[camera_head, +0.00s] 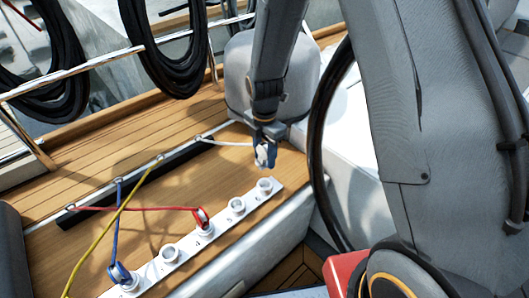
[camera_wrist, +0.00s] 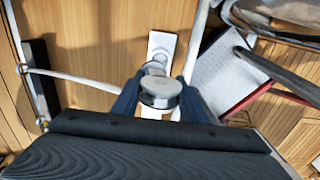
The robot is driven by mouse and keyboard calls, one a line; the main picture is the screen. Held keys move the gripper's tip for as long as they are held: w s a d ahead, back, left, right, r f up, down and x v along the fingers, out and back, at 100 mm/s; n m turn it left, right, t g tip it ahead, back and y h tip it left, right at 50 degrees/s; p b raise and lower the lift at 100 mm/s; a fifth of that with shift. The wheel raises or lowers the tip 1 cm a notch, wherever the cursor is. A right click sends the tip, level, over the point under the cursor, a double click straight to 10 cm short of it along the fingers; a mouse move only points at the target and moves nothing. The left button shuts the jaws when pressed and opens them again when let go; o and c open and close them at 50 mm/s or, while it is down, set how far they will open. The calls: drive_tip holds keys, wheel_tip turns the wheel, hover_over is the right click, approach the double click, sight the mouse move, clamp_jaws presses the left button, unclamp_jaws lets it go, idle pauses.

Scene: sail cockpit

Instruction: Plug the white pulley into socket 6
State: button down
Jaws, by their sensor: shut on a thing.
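My gripper (camera_head: 265,154) is shut on the white pulley (camera_head: 263,158), above the far right end of the white socket strip (camera_head: 219,214). In the wrist view the white pulley (camera_wrist: 160,92) sits between the blue fingers of my gripper (camera_wrist: 159,98), with the strip (camera_wrist: 162,40) behind it. The end socket (camera_head: 265,185) is empty and lies just below the pulley, apart from it. The socket beside it (camera_head: 236,205) is also empty. The socket numbers are too small to read surely. A white rope (camera_head: 230,143) runs left from the pulley.
A red pulley (camera_head: 202,219) and a blue pulley (camera_head: 120,273) sit on other sockets, with an empty socket (camera_head: 169,252) between them. Red, blue and yellow ropes (camera_head: 103,233) cross the left side. A black bar (camera_head: 135,185) lies behind. Wooden deck around the end socket is clear.

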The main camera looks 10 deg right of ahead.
sight(266, 161)
drive_tip(key=shift+f+b, duration=1.8)
drive_tip(key=shift+f, duration=0.8)
drive_tip(key=shift+s+d, duration=0.1)
drive_tip(key=shift+s, duration=0.05)
drive_tip(key=shift+s+d+p, duration=0.2)
drive_tip(key=shift+s+p, duration=0.1)
drive_tip(key=shift+s, duration=0.05)
drive_tip(key=shift+s+d+p, duration=0.25)
drive_tip(key=shift+s+p, duration=0.1)
drive_tip(key=shift+f+b, duration=1.15)
drive_tip(key=shift+f, duration=0.95)
drive_tip(key=c, duration=1)
unclamp_jaws()
wheel_tip(266, 161, up, 8)
drive_tip(key=shift+f+b, duration=0.15)
drive_tip(key=shift+b, duration=0.25)
